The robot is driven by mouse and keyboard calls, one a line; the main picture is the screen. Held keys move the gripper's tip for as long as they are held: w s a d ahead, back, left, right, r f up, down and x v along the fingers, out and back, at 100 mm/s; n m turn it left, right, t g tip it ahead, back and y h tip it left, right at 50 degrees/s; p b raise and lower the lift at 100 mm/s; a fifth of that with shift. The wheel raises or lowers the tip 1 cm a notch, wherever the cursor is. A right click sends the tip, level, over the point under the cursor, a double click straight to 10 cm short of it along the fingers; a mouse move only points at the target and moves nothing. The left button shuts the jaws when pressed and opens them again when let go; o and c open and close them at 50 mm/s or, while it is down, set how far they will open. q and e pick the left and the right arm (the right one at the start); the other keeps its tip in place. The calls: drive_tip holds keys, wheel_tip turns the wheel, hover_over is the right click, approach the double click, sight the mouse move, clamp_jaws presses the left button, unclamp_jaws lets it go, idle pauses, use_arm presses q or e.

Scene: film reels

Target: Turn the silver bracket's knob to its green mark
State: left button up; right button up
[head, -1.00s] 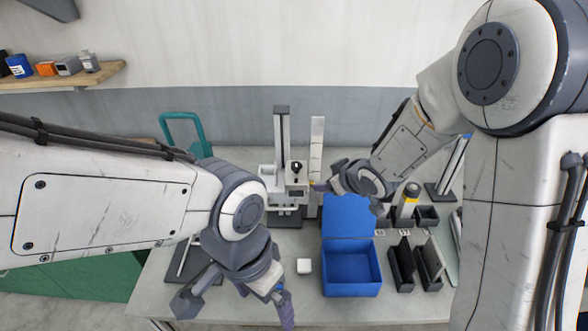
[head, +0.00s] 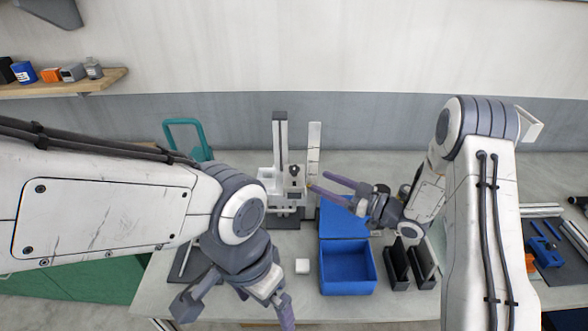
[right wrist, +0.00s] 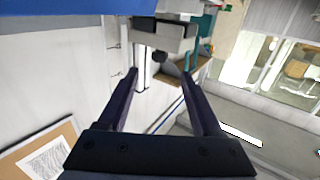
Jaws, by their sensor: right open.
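The silver bracket (head: 268,186) stands upright near the back of the table, with a tall post. A small dark knob (head: 294,170) is on its front. My right gripper (head: 318,182) is open, with its fingers pointing left toward the bracket, just right of the knob and apart from it. In the right wrist view, a dark round knob (right wrist: 159,57) shows between and beyond the two spread fingers. The green mark cannot be made out. My left gripper (head: 286,312) hangs low at the front, partly cut off by the picture edge.
A blue box (head: 348,290) with a raised lid stands in front of my right gripper. Black holders (head: 398,268) stand to its right. A small white block (head: 302,266) lies left of the box. A teal frame (head: 184,128) stands at the back left.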

sight(294, 167)
drive_tip(key=p+x, duration=0.4)
drive_tip(key=x, duration=0.5)
drive_tip(key=shift+a+r, duration=0.1)
drive_tip(key=shift+r, duration=0.05)
drive_tip(key=shift+w+a+p, duration=0.3)
drive_tip(key=shift+w+a, duration=0.05)
drive_tip(key=shift+a, duration=0.1)
clamp_jaws()
